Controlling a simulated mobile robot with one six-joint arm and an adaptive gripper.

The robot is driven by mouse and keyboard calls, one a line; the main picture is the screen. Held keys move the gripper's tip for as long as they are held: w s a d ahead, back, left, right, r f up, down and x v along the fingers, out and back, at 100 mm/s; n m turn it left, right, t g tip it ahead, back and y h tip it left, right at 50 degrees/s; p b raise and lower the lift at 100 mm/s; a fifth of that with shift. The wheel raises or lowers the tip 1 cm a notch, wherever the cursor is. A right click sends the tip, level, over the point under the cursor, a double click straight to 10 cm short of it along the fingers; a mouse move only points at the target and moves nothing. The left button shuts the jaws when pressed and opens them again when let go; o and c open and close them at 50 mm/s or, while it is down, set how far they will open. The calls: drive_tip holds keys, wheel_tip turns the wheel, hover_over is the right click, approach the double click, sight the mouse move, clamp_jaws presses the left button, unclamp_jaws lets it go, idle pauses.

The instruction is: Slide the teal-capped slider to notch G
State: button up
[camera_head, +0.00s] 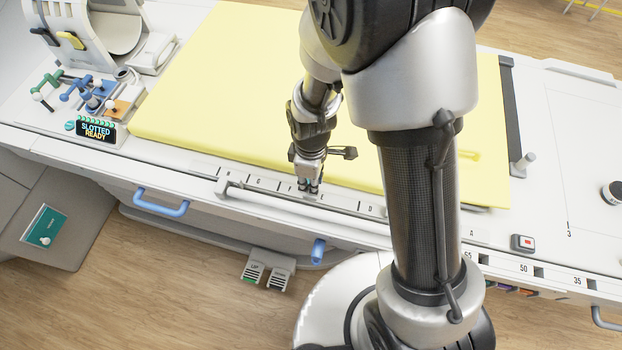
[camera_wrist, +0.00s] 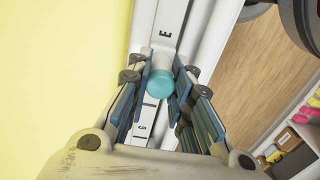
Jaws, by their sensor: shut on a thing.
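The teal-capped slider shows in the wrist view as a round teal cap (camera_wrist: 160,82) between my fingertips. My gripper (camera_wrist: 158,88) has a finger close on each side of it and is shut on it. In the head view my gripper (camera_head: 309,186) points down at the lettered rail (camera_head: 345,203) along the bed's front edge; the cap is mostly hidden there. In the wrist view the letter E (camera_wrist: 165,33) lies just beyond the cap, which is the right side in the head view. A smaller mark below the cap is unreadable. Rail letters left of my gripper in the head view are too small to read surely.
A yellow mat (camera_head: 220,80) lies behind the rail. A front handrail (camera_head: 270,197) runs beside the rail, with a blue handle (camera_head: 160,203) below. A display (camera_head: 96,130) reading "SLOTTED READY" stands at left. My arm hides part of the rail's right side.

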clamp_jaws()
drive_tip(key=shift+a, duration=0.15)
drive_tip(key=w+a, duration=0.2)
drive_tip(key=a, duration=0.3)
drive_tip(key=w+a, duration=0.2)
drive_tip(key=a, duration=0.4)
drive_tip(key=w+a, duration=0.2)
drive_tip(key=a, duration=0.3)
drive_tip(key=shift+a+p, duration=0.3)
drive_tip(key=shift+a, duration=0.05)
drive_tip(key=o, duration=0.7)
unclamp_jaws()
